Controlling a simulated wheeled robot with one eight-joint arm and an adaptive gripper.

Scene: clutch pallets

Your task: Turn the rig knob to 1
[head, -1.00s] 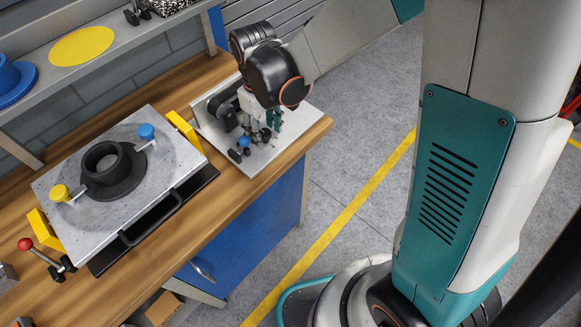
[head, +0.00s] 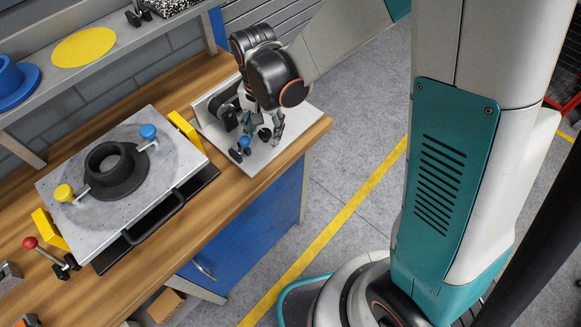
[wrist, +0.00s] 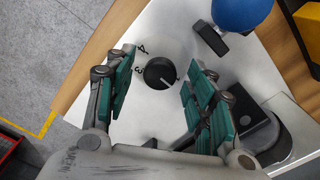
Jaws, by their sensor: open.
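The rig knob (wrist: 160,73) is a round black dial with a white pointer line, on a pale plate (wrist: 165,25). The pointer runs toward the lower right in the wrist view. Printed digits surround it; a 4 and a 3 show on its left, and a mark on its right is too small to read surely. My gripper (wrist: 158,61) is open, its teal fingers on either side of the knob with gaps visible. In the head view my gripper (head: 264,127) is over the rig plate (head: 262,157), around the small dark knob (head: 265,134).
A blue-ball lever (head: 243,143) stands close beside my fingers, also in the wrist view (wrist: 240,10). A dark cylinder (wrist: 255,130) is by the right finger. A grey fixture (head: 60,190) with a black ring lies left on the wooden bench (head: 300,140).

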